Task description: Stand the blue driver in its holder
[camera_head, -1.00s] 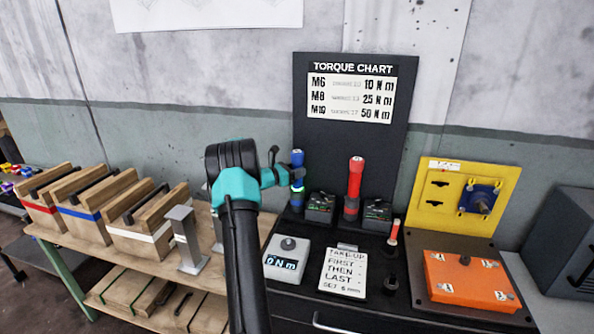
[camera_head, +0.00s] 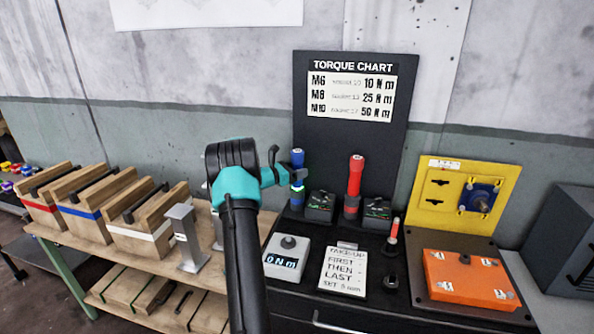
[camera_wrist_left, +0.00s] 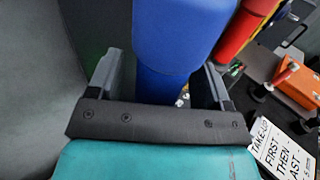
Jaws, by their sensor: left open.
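The blue driver (camera_head: 297,160) stands upright at the left side of the black bench, in front of the torque chart board. It fills the middle of the left wrist view (camera_wrist_left: 172,45). My left gripper (camera_head: 293,177) is at the driver's upper part, with its two fingers on either side of it. The fingers are apart and the gripper is open around the driver. Whether the driver's lower end sits in a holder cannot be told from here. My right gripper is not in view.
The red driver (camera_head: 354,182) stands upright to the right, with dark boxes (camera_head: 320,206) beside it. A grey gauge (camera_head: 286,257) and a white take-up card (camera_head: 344,270) lie in front. An orange block (camera_head: 466,280) is at the right. Wooden blocks (camera_head: 150,225) stand left.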

